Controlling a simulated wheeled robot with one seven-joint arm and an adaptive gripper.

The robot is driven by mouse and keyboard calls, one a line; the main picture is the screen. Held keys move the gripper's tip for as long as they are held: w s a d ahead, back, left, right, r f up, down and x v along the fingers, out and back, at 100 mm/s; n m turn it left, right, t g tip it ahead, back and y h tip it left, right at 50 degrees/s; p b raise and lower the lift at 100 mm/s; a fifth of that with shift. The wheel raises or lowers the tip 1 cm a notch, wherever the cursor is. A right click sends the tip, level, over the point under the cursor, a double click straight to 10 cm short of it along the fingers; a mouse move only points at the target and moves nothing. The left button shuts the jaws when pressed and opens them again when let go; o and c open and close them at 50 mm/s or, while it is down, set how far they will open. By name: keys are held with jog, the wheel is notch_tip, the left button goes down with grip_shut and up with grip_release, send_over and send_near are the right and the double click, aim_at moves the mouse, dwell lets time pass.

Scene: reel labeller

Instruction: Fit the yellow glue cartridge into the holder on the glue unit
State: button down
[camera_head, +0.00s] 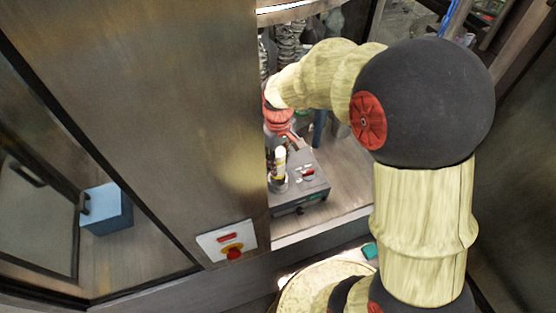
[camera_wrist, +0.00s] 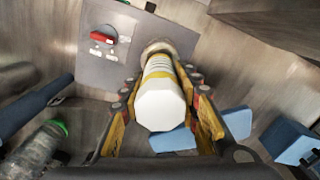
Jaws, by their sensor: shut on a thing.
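The yellow glue cartridge (camera_wrist: 160,103) is a white cylinder with a yellow band. My gripper (camera_wrist: 162,78) is shut on it, one finger on each side. In the head view the cartridge (camera_head: 279,158) looks upright over the left part of the grey glue unit (camera_head: 312,188). The glue unit (camera_wrist: 108,62) also shows in the wrist view, with a red switch. The round grey holder (camera_wrist: 158,46) lies at the cartridge's far end. The two overlap in the picture, and I cannot tell how deep the cartridge sits in it.
A brown cabinet panel (camera_head: 150,110) with a red stop button (camera_head: 234,253) stands left of the opening. A blue box (camera_head: 106,208) is farther left. Blue blocks (camera_wrist: 292,140) and a green-topped bottle (camera_wrist: 38,148) show in the wrist view. Bare deck lies right of the unit.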

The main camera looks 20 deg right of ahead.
aim_at(278, 151)
jog(key=shift+f+b, duration=1.9)
jog(key=shift+f, duration=1.15)
jog(key=c, duration=1.2)
grip_release()
jog(key=shift+c, duration=0.2)
notch_tip(278, 151, up, 12)
jog(key=s+f+m+t+b, duration=0.2)
jog(key=s+f+b, duration=0.2)
jog(key=s+b, duration=0.5)
jog(key=s+f+m+t+b, duration=0.2)
jog(key=s+f+b, duration=0.3)
jog(key=s+b, duration=0.4)
jog(key=shift+s+f+m+t+b, duration=0.15)
jog(key=shift+s+m+t+b, duration=0.2)
jog(key=shift+t+b, duration=0.35)
